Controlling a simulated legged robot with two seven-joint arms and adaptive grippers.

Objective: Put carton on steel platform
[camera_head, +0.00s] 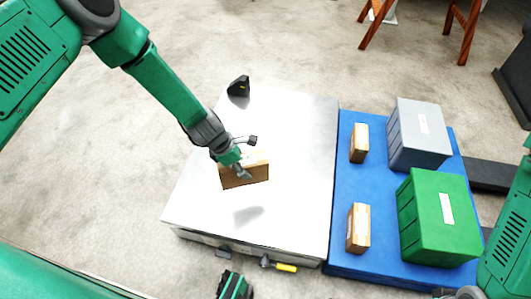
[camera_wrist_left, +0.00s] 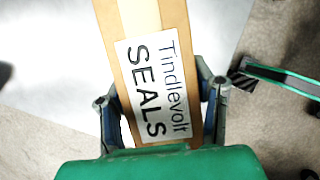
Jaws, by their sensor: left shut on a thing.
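A brown carton (camera_head: 245,175) is gripped by my left gripper (camera_head: 242,172) above the steel platform (camera_head: 295,130). A shadow lies on the bright metal below the carton, apart from it, so it looks raised. In the left wrist view the carton (camera_wrist_left: 118,22) carries a white label reading "Tindlevolt SEALS". The left fingers (camera_wrist_left: 160,105) are shut on its two sides. My right gripper does not show clearly in either view.
A blue base (camera_head: 350,185) adjoins the platform's right side. It bears a grey box (camera_head: 418,135), a green box (camera_head: 438,217) and two small cartons (camera_head: 359,143) (camera_head: 358,228). A black object (camera_head: 239,87) sits at the platform's far left corner. Most of the platform top is clear.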

